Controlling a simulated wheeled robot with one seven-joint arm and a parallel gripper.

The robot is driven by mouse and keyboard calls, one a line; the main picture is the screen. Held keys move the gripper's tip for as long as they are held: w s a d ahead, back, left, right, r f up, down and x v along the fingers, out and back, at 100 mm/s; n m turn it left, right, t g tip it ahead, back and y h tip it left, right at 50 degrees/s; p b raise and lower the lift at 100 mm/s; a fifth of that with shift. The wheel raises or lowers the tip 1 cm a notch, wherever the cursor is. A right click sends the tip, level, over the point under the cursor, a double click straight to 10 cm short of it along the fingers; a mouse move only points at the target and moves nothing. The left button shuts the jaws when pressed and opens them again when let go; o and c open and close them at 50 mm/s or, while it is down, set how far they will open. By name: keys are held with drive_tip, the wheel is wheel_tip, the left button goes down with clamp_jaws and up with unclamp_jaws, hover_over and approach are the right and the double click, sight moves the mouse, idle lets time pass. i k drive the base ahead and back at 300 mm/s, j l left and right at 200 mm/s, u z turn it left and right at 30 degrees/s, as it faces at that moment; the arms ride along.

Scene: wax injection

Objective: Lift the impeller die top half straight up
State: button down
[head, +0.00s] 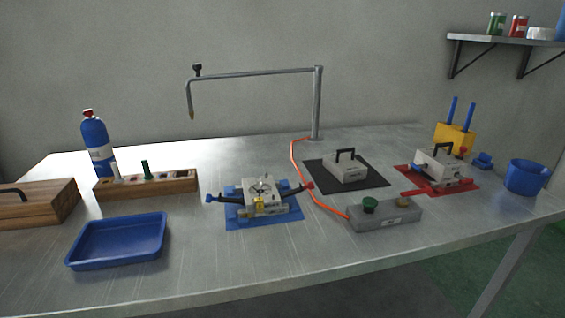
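A pale grey die (258,191) with a round, wheel-like pattern on top sits on a blue mat (262,219) in the middle of the table. Dark bars with blue and red ends stick out at its sides. A separate pale block (344,175) with a black handle rests on a black mat (377,181) to its right. Another pale die (434,168) with a black handle sits on a red mat (465,187) further right. I cannot tell from labels which piece is the impeller die top half. My gripper is not in view.
A blue tray (118,241), wooden rack (125,188), wooden box (38,204) and blue bottle (96,136) stand left. A bent metal arm (255,74) overhangs the back. A grey button box (386,216) with an orange hose, yellow holder (455,139) and blue mug (524,178) are right.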

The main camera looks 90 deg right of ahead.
sight(344, 166)
drive_tip(key=k+l+z, duration=0.15)
drive_tip(key=z, duration=0.5)
drive_tip(key=k+l+z, duration=0.15)
drive_tip(key=l, duration=0.15)
drive_tip(key=k+l+z, duration=0.1)
drive_tip(key=l, duration=0.25)
drive_tip(key=k+l+z, duration=0.15)
drive_tip(key=l, duration=0.2)
drive_tip(key=k+l+z, duration=0.15)
drive_tip(key=l, duration=0.2)
drive_tip(key=k+l, duration=0.1)
drive_tip(key=l, duration=0.2)
drive_tip(key=k+l, duration=0.1)
drive_tip(key=l, duration=0.15)
